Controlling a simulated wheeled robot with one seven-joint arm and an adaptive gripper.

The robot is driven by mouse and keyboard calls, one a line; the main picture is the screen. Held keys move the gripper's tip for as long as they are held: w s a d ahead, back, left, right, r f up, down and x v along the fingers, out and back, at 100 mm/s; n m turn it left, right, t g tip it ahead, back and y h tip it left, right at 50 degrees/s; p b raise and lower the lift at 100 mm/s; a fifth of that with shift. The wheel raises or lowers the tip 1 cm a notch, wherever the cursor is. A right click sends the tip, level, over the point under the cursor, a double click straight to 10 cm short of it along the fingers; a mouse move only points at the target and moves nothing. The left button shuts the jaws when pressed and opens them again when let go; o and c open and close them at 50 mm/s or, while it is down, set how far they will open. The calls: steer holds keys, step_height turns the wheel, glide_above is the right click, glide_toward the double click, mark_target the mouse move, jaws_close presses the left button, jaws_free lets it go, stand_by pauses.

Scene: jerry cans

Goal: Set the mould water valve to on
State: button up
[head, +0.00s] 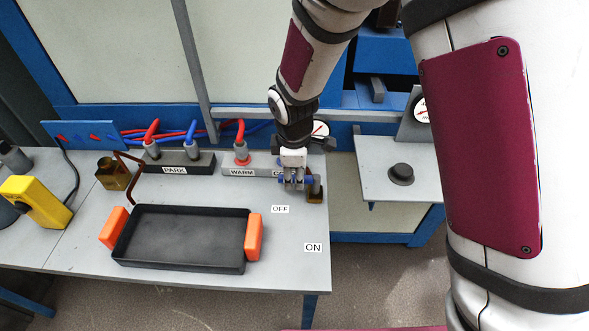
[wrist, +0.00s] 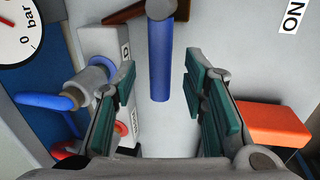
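The mould water valve has a blue lever (wrist: 161,62), which reaches into the space between my finger pads in the wrist view. There is a visible gap on each side of it. My gripper (wrist: 160,95) is open around the lever's end. In the head view my gripper (head: 297,184) is at the right end of the bench, beside the brass valve body (head: 315,196), and partly hides the lever. The OFF label (head: 280,209) and the ON label (head: 313,247) lie on the bench top in front of the valve. ON also shows in the wrist view (wrist: 292,15).
A black tray with orange handles (head: 185,238) sits left of the labels. The WARM block (head: 240,171) and PARK block (head: 175,166) with hoses stand at the back. A pressure gauge (wrist: 18,30) and a blue hose fitting (wrist: 75,92) are close to my left finger.

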steer(key=shift+w+f, duration=0.15)
steer(key=shift+f, duration=0.65)
steer(key=shift+c, duration=0.4)
jaws_close()
